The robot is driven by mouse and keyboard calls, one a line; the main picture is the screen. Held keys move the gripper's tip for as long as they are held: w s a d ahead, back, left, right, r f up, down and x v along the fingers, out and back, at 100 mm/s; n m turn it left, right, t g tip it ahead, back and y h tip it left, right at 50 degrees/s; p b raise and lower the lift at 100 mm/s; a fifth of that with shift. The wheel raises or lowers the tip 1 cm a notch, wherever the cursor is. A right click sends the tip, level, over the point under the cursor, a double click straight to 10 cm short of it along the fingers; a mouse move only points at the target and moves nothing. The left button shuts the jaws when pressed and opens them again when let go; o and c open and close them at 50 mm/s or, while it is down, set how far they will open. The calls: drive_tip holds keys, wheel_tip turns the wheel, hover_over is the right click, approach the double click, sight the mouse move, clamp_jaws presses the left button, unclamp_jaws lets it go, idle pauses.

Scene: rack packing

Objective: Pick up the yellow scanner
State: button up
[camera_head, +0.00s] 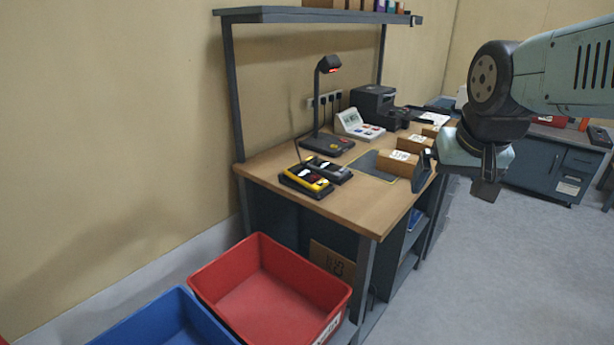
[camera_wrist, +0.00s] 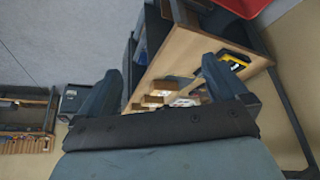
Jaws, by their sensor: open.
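The yellow scanner (camera_head: 307,180) lies in a dark cradle at the near left corner of the wooden workbench (camera_head: 350,205). It also shows small in the wrist view (camera_wrist: 236,61), near the bench edge beyond the right finger. My gripper (camera_head: 460,176) hangs in the air to the right of the bench, well apart from the scanner. In the wrist view my gripper (camera_wrist: 160,85) has its two dark fingers wide apart, with nothing between them.
A dark device (camera_head: 329,169) lies right beside the scanner. A black lamp stand (camera_head: 318,105) rises behind. Cardboard boxes (camera_head: 398,163) sit at the bench's right edge. A shelf (camera_head: 310,15) spans above. A red bin (camera_head: 265,290) and blue bin (camera_head: 165,318) stand in front; open floor lies right.

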drive_tip(key=w+a+f+m+y, duration=0.3)
drive_tip(key=w+a+f+m, duration=0.2)
drive_tip(key=w, duration=0.5)
drive_tip(key=w+a+f+m+y, duration=0.3)
drive_tip(key=w+a+f+m, duration=0.3)
drive_tip(key=w+f, duration=0.4)
drive_tip(key=w+a+f+m+y, duration=0.2)
drive_tip(key=w+a+f+m, duration=0.3)
drive_tip(key=w, duration=0.5)
drive_tip(key=shift+w+a+f+m+y, duration=0.2)
drive_tip(key=shift+f+m, duration=0.3)
drive_tip(key=shift+f, duration=0.25)
drive_tip(key=shift+w+a+f+m+y, duration=0.1)
drive_tip(key=shift+a+f+m+y, duration=0.1)
drive_tip(key=shift+f+m, duration=0.45)
drive_tip(key=w+d+r+m+t+y, duration=0.2)
drive_tip(key=w+d+r+m+t, duration=0.1)
drive_tip(key=w+r+m, duration=0.25)
approach(307, 175)
drive_tip(key=shift+m, duration=0.4)
drive_tip(key=x, duration=0.4)
drive_tip(key=shift+w+d+r, duration=0.1)
drive_tip(key=shift+w+r, duration=0.05)
drive_tip(key=shift+w, duration=0.1)
drive_tip(key=x, duration=0.4)
drive_tip(key=shift+s, duration=0.3)
drive_tip(key=shift+x, duration=0.85)
